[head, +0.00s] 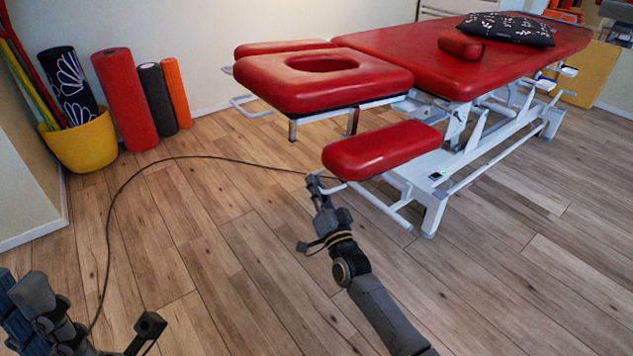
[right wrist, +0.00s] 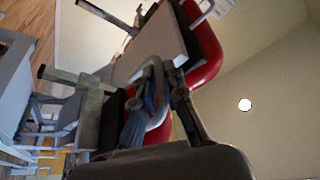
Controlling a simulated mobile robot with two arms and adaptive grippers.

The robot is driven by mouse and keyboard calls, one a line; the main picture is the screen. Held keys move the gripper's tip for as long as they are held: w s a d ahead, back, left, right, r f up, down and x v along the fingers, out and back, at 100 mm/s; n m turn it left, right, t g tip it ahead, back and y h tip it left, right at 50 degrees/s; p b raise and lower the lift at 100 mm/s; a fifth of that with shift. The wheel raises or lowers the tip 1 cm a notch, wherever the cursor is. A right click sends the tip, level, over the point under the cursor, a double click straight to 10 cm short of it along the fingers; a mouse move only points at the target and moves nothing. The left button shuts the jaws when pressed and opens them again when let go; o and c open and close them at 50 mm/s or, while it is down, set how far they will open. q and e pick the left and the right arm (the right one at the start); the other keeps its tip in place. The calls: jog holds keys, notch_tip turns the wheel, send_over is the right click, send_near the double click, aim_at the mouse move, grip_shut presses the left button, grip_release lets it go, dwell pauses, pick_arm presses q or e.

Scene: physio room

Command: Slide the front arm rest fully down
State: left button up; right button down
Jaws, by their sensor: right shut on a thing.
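The front arm rest (head: 382,149) is a red padded board on a white metal bracket at the near side of the treatment table. It sits lower than the red face-hole headrest (head: 322,82). My right gripper (head: 317,184) is at the arm rest's near left end, shut on its light metal bar. In the right wrist view the fingers (right wrist: 172,80) are close around the bar, with red padding (right wrist: 206,45) beside them; the exact grip is partly hidden. Part of my left arm shows at the lower left; its finger opening cannot be made out.
The treatment table (head: 395,47) bears a red bolster (head: 461,45) and a dark patterned pillow (head: 507,29). A yellow pot (head: 82,143) and rolled mats (head: 125,98) stand by the left wall. A thin dark cable (head: 108,225) curves over the otherwise clear wooden floor.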

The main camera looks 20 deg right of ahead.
jog(key=shift+s+a+f+b, duration=0.1)
jog(key=shift+f+b, duration=0.6)
jog(key=shift+f, duration=0.95)
jog(key=c, duration=1.4)
grip_release()
jog(key=shift+c, duration=0.2)
jog(key=shift+r, duration=0.15)
jog(key=v, duration=1.2)
